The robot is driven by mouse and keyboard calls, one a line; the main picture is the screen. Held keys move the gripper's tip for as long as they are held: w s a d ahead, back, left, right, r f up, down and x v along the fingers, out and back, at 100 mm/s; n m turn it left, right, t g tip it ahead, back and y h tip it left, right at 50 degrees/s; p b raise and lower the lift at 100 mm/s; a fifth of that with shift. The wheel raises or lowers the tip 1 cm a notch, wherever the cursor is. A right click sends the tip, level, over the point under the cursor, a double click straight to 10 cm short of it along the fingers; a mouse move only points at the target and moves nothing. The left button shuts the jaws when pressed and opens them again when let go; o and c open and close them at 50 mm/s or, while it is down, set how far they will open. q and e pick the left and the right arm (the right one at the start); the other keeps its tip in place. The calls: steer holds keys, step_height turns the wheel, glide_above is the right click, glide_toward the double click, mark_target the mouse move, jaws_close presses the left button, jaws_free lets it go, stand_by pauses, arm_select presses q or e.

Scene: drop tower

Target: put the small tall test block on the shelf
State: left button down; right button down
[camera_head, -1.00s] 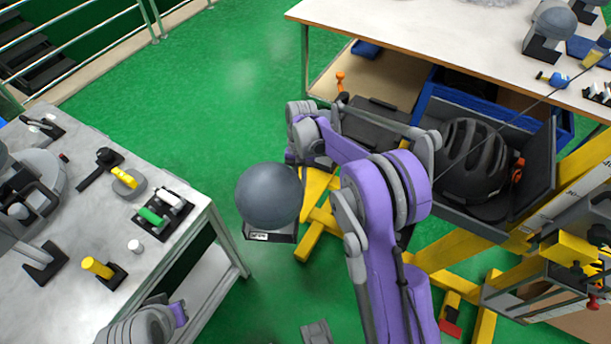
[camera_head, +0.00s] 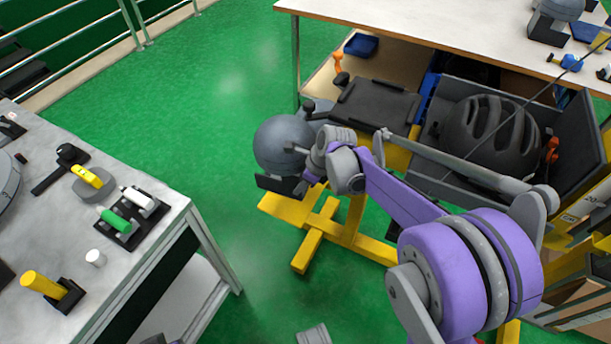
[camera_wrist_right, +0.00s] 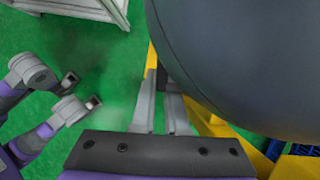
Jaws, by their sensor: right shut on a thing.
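A large grey ball on a flat dark base (camera_head: 280,142) is held in the air over the green floor. No separate piece can be clearly told as the small tall test block. My right gripper (camera_head: 298,168) is shut on this ball-topped piece at its right side. In the right wrist view the two fingers (camera_wrist_right: 163,85) lie close together and the ball (camera_wrist_right: 250,60) fills the right side, hiding the grip. A wooden lower shelf (camera_head: 322,88) is under the white table at the back. A pale lower shelf (camera_head: 185,300) is under the left table.
A dark helmet (camera_head: 490,130) sits in a grey tray right of my gripper. A yellow frame (camera_head: 325,225) stands under the held piece. The left table (camera_head: 130,215) carries several small pieces. A similar ball-topped piece (camera_head: 548,22) stands on the white table (camera_head: 420,20).

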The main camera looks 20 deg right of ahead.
steer(key=shift+w+d+f+m, duration=0.15)
steer(key=shift+f+m, duration=0.15)
steer(key=shift+m, duration=0.2)
step_height(320, 180, down, 10)
steer(key=b, duration=0.3)
steer(key=shift+r, duration=0.15)
steer(key=c, duration=0.9)
jaws_free()
steer(key=shift+c, duration=0.2)
steer(key=shift+r, duration=0.1)
steer(key=a+p+v, duration=0.1)
steer(key=p+v, duration=0.2)
steer(key=v, duration=0.9)
steer(key=s+a+n+h, duration=0.1)
steer(key=s+a+n, duration=0.2)
steer(key=s+n, duration=0.8)
steer(key=s+a+n+t+h, duration=0.1)
steer(key=s+a+n+h, duration=0.1)
steer(key=s+n, duration=1)
steer(key=shift+a+r+n, duration=0.2)
steer(key=shift+a+n, duration=0.5)
steer(key=shift+n, duration=1.9)
